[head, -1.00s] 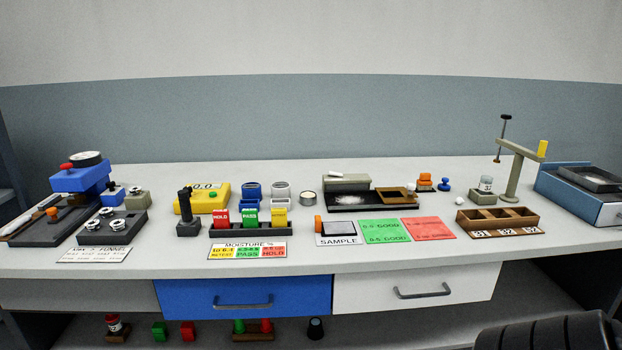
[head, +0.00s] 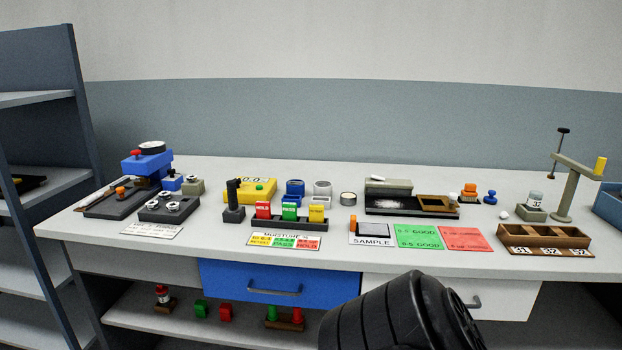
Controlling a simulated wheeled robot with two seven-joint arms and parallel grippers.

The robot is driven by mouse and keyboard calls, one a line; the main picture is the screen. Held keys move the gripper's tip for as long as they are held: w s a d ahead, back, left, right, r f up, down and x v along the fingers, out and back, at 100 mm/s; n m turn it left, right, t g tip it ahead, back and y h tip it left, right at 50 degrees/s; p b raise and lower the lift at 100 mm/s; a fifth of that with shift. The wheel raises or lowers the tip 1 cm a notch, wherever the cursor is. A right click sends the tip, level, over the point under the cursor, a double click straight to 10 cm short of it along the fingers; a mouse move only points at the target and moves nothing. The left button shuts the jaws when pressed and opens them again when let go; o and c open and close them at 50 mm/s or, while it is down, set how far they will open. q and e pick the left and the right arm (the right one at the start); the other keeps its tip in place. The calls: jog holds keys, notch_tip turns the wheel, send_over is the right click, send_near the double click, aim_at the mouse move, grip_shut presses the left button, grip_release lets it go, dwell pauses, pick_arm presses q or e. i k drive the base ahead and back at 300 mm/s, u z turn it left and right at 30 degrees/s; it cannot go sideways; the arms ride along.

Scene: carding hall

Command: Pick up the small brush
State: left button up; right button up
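A thin brown and pale stick-like item (head: 98,200) lies along the left edge of the dark base under the blue press at the far left of the bench. It may be the small brush, but it is too small to tell for sure. No gripper is near it. Neither of my grippers shows in the head view. A black ribbed part, probably my own arm, rises at the bottom centre in front of the white drawer.
The blue press (head: 147,166) stands beside the stick-like item. A dark tray with metal parts (head: 168,208) and a paper card (head: 151,231) are to its right. A grey shelf rack (head: 52,120) stands left of the bench.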

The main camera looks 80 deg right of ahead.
aim_at(469, 193)
jog(key=k, duration=1.75)
jog(key=z, duration=1.7)
